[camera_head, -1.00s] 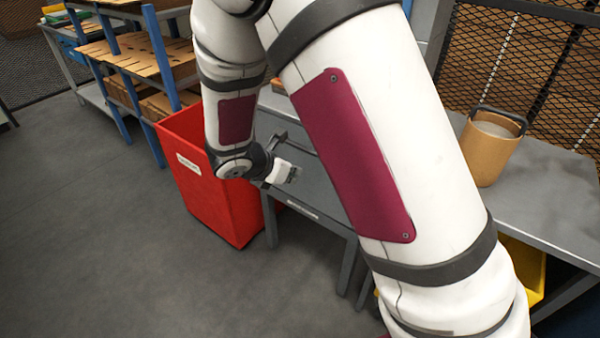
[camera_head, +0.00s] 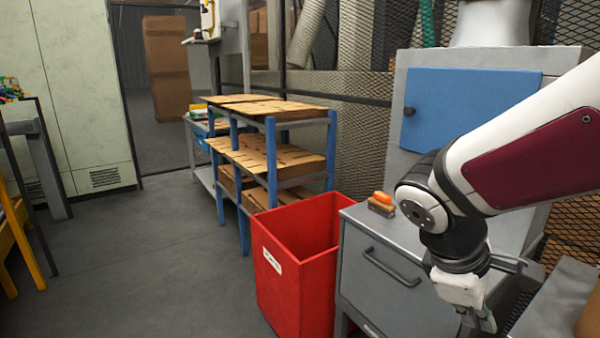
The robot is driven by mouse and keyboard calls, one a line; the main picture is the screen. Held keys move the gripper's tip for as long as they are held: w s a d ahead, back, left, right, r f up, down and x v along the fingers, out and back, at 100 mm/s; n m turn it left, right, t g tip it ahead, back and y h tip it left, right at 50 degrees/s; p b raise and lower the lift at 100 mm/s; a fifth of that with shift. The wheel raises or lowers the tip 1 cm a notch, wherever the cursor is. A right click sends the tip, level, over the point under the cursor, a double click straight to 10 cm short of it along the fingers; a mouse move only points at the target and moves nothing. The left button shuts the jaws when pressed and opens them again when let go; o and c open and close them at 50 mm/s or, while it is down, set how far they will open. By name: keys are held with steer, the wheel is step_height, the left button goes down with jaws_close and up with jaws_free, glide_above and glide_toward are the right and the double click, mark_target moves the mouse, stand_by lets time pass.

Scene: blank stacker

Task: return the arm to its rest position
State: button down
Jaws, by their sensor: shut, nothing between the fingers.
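My white arm with a dark red panel (camera_head: 540,155) enters from the right in the head view and bends at a dark joint. My gripper (camera_head: 480,320) hangs down at the end of it, in front of the right side of a grey drawer cabinet (camera_head: 385,305). It is shut and holds nothing. Its fingertips are small and partly hard to make out. The arm hides part of the bench behind it.
A red bin (camera_head: 300,280) stands left of the cabinet. An orange-handled brush (camera_head: 382,202) lies on the cabinet top. Behind are a blue rack (camera_head: 272,165) with cardboard and a blue-doored machine (camera_head: 465,105). The floor (camera_head: 150,270) at left is open.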

steer(key=s+a+r+m+y, duration=0.25)
steer(key=s+m, duration=0.25)
steer(key=s, duration=0.4)
steer(key=s+a+r+m+y, duration=0.1)
steer(key=s+a+m+y, duration=0.3)
steer(key=s, duration=0.5)
step_height(320, 180, up, 17)
steer(key=t+p, duration=0.3)
steer(key=p, duration=1.3)
steer(key=shift+w+r+m+h, duration=0.15)
steer(key=shift+w+m+h, duration=0.1)
steer(key=shift+m+h, duration=0.1)
